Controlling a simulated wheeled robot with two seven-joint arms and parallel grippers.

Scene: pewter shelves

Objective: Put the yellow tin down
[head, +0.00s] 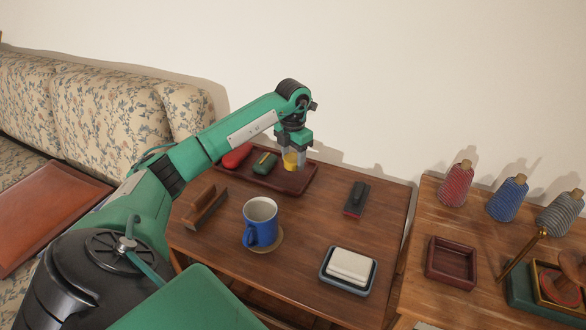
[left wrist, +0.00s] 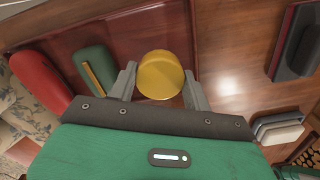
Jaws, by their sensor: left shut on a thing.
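My left gripper (head: 291,153) points down over the right part of a dark reddish tray (head: 293,189) on the wooden table. It is shut on the yellow tin (head: 290,162). In the left wrist view the tin's round yellow top (left wrist: 161,75) sits between the two grey fingers. I cannot tell whether the tin touches the tray floor. A red object (head: 237,155) and a dark green case with a yellow stripe (head: 265,163) lie in the tray to the left of the tin. My right gripper is not in view.
On the table (head: 300,235) are a blue mug (head: 258,224), a wooden block-like object (head: 205,206), a dark brush-like object (head: 357,198) and a white block in a dish (head: 350,265). Thread cones (head: 507,198) and a small square tray (head: 451,262) stand on the right table.

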